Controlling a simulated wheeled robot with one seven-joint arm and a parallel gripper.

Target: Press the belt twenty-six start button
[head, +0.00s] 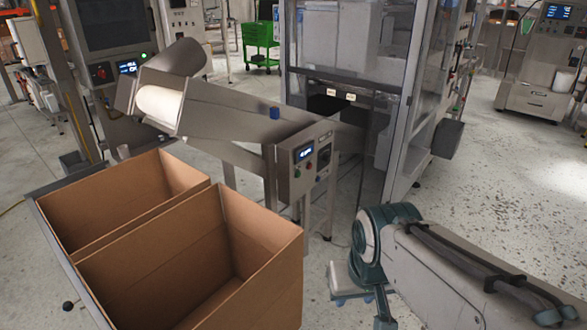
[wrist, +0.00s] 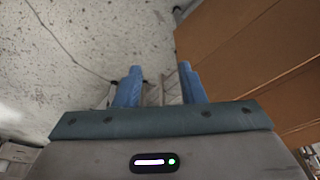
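A grey control box (head: 308,160) with a small lit display and small buttons is fixed to the side of the inclined metal conveyor (head: 222,112). A small green button (head: 297,173) shows low on its face, but no belt number is legible. My gripper (head: 352,300) is low over the floor, in front of the box and to its lower right, well apart from it. In the wrist view its two blue fingers (wrist: 160,88) stand apart with nothing between them, so it is open. The control box is not recognisable in the wrist view.
Two open cardboard boxes (head: 265,265) stand at the lower left; cardboard also fills the right of the wrist view (wrist: 235,45). A glass-sided machine (head: 400,100) stands behind the conveyor. Another panel with a red button (head: 101,73) is at upper left. Speckled floor (head: 480,195) is clear at right.

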